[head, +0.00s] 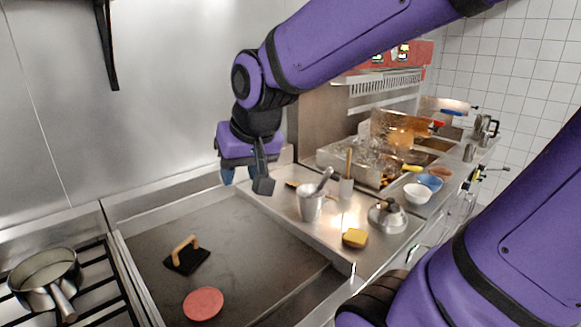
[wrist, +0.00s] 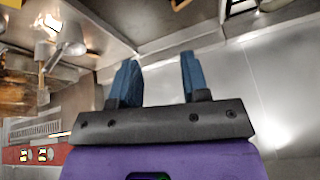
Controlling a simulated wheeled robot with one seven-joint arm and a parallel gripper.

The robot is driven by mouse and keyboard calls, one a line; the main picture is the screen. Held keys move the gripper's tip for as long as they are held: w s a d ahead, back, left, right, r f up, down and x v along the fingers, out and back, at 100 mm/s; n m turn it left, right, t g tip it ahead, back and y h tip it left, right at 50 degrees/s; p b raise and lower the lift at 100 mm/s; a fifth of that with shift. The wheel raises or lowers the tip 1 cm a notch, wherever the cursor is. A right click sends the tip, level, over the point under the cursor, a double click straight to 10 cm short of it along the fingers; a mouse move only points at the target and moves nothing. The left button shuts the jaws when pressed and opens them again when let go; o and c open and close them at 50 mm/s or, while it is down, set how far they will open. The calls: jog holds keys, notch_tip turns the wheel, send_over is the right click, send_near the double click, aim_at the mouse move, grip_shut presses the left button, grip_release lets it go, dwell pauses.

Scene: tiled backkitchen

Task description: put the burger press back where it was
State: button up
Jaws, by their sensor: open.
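The burger press, a black square plate (head: 187,262) with a light wooden handle (head: 184,248), sits flat on the griddle (head: 245,262). A round red patty (head: 203,304) lies on the griddle in front of the press, apart from it. My gripper (head: 240,178) is in the air above the griddle's back right edge, up and to the right of the press. Its two blue fingers also show in the wrist view (wrist: 158,65), spread apart with nothing between them. The press cannot be made out in the wrist view.
A stove with a pot (head: 45,278) stands left of the griddle. On the counter to the right are a metal container with a utensil (head: 310,204), a yellow sponge (head: 354,238) and a round metal item (head: 388,216). Bowls (head: 417,193) and fryer baskets (head: 357,163) are farther back.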

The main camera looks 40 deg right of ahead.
jog(key=s+d+r+n, duration=0.2)
jog(key=s+r, duration=0.1)
jog(key=s, duration=0.7)
jog(key=shift+d+n, duration=0.15)
jog(key=shift+n, duration=0.15)
